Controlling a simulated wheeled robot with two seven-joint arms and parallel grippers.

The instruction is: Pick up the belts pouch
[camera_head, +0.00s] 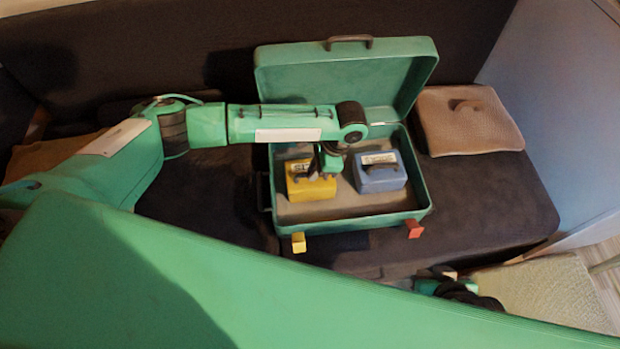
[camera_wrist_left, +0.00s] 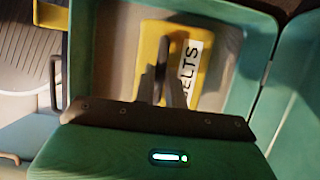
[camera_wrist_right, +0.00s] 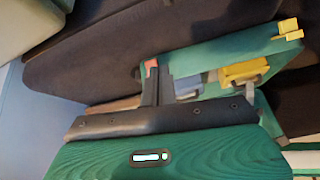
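The yellow belts pouch (camera_head: 312,190) lies in the left half of the open green suitcase (camera_head: 350,224). In the left wrist view, its label reads BELTS (camera_wrist_left: 190,65). My left gripper (camera_head: 325,172) points down at the pouch, with its fingers (camera_wrist_left: 163,75) over the pouch's middle near the handle. The fingers look close together, but their tips and the handle are partly hidden, so I cannot tell whether they grip it. My right gripper (camera_wrist_right: 158,82) is away from the pouch, on the suitcase's front side, with its fingers together and nothing visible between them.
A blue pouch (camera_head: 381,173) lies beside the yellow one in the suitcase. The raised lid (camera_head: 345,72) stands behind. A yellow latch (camera_head: 298,242) and a red latch (camera_head: 414,228) stick out in front. A beige case (camera_head: 468,122) lies at the right on the dark seat.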

